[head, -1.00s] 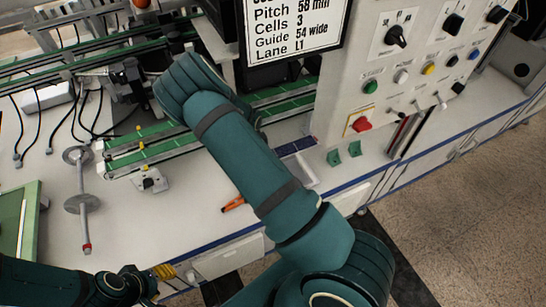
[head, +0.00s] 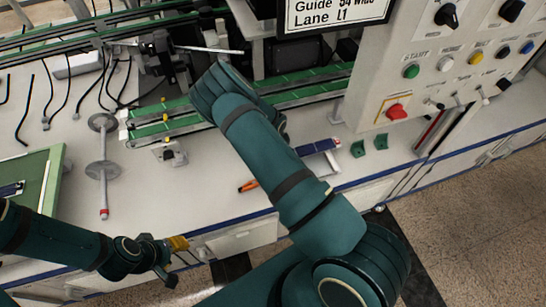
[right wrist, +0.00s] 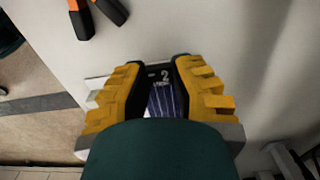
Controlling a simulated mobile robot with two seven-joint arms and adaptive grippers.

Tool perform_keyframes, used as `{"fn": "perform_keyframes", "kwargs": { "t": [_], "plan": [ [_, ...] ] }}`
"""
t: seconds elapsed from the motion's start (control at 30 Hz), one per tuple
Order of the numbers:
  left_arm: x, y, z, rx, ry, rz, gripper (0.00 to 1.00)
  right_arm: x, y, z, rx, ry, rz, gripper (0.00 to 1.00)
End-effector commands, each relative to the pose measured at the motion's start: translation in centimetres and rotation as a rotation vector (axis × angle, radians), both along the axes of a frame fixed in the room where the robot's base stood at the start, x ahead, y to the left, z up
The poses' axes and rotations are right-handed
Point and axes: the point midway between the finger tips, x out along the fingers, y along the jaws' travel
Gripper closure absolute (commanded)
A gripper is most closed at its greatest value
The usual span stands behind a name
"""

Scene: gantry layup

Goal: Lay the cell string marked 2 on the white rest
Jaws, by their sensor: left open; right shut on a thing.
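The cell string marked 2 is dark blue; its right end (head: 318,147) shows past my right arm in the head view. In the right wrist view its black end tab with a white 2 (right wrist: 164,76) is between the yellow fingers. My right gripper (right wrist: 160,68) is shut on it; in the head view my arm hides this gripper. The white rest (head: 326,164) shows just in front of the string, partly hidden by the arm. I cannot tell whether the string touches it. My left gripper (head: 181,260) is open and empty by the bench's front edge.
An orange-handled tool (head: 248,186) lies left of my right arm. Two green blocks (head: 357,149) stand right of the rest, near the control panel (head: 440,50). Green conveyor rails (head: 165,130) run behind. A grey spindle with discs (head: 103,170) lies on the left.

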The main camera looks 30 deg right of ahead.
Motion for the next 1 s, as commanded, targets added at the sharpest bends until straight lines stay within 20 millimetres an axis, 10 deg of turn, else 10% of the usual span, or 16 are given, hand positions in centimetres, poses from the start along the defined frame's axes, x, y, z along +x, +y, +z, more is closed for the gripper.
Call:
{"fn": "perform_keyframes", "kwargs": {
  "t": [0.43, 0.47, 0.53, 1.0],
  "plan": [
    [0.1, 0.0, -0.7, 0.0, -0.003, 0.001, 0.53, 0.0, 0.0, -0.8, 0.001, 0.001, 0.0, 1.0],
    [0.1, 0.0, -0.7, 0.0, -0.003, 0.0, 0.53, 0.0, 0.0, -0.8, 0.001, 0.001, 0.0, 0.71],
    [0.1, 0.0, -0.6, 0.0, -0.003, 0.001, 0.53, 0.0, 0.0, -0.7, 0.0, 0.001, 0.0, 0.53],
    [0.0, 0.0, 0.4, 0.0, 0.0, 0.0, 0.53, 0.0, 0.0, 0.5, -0.002, -0.001, 0.001, 0.53]
  ]
}}
